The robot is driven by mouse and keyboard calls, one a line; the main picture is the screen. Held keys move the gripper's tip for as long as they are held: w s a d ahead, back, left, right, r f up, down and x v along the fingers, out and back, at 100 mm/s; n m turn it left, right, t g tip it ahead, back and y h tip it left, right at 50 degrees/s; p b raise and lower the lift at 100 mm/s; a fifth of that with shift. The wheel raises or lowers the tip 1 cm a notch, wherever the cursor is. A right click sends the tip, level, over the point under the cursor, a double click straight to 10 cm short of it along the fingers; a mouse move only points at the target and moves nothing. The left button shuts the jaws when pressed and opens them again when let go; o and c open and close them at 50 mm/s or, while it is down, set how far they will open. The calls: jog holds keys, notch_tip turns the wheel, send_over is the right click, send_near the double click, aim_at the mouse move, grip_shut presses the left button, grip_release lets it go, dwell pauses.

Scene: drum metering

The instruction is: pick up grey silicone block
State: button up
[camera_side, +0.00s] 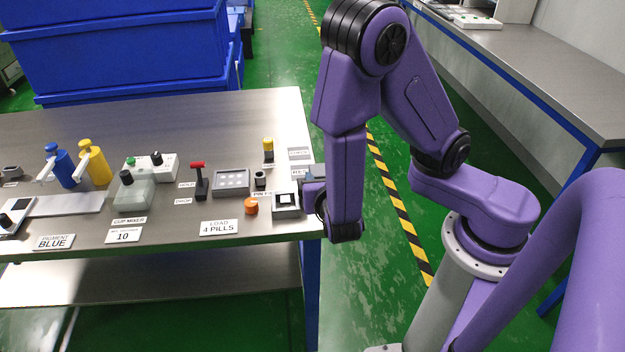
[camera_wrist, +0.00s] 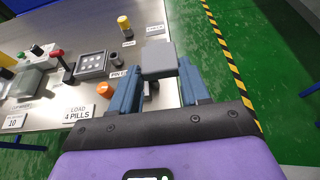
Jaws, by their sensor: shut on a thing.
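The grey silicone block (camera_wrist: 158,58) is a small plain grey block. In the wrist view it sits between the tips of the two blue fingers of my gripper (camera_wrist: 159,74), which is shut on it. In the side view my gripper (camera_side: 312,190) is at the table's right edge, beside a small square holder (camera_side: 286,206). I cannot clearly make out the block in that view. How high it is above the table is hard to tell.
Near my gripper are an orange knob (camera_side: 251,206), a small dark cup (camera_side: 260,180), a yellow-capped piece (camera_side: 268,149), a tray with round pockets (camera_side: 231,182) and a red-handled lever (camera_side: 198,180). Pumps and a mixer stand further left. Floor lies open right of the table.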

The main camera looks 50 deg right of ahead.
jog(key=shift+s+r, duration=1)
jog(key=shift+s, duration=1.15)
jog(key=w+n+y, duration=0.1)
jog(key=w, duration=0.2)
jog(key=w+d+r+n+t, duration=0.1)
jog(key=w, duration=0.2)
jog(key=w+d+r+t+y, duration=0.1)
jog(key=w, duration=0.2)
jog(key=shift+w+r+n+y, duration=0.15)
jog(key=shift+n+y, duration=0.15)
jog(key=shift+n, duration=0.1)
jog(key=w+d+r+n+t+y, duration=0.1)
jog(key=w+d+r+n+y, duration=0.25)
jog(key=w+r, duration=0.35)
jog(key=m+g+h, duration=0.3)
jog(key=m+h, duration=0.3)
send_near(310, 167)
jog(key=s+d+f, duration=0.1)
jog(key=s+d, duration=0.2)
jog(key=d, duration=0.2)
jog(key=shift+d+f, duration=0.1)
jog(key=shift+d, duration=0.15)
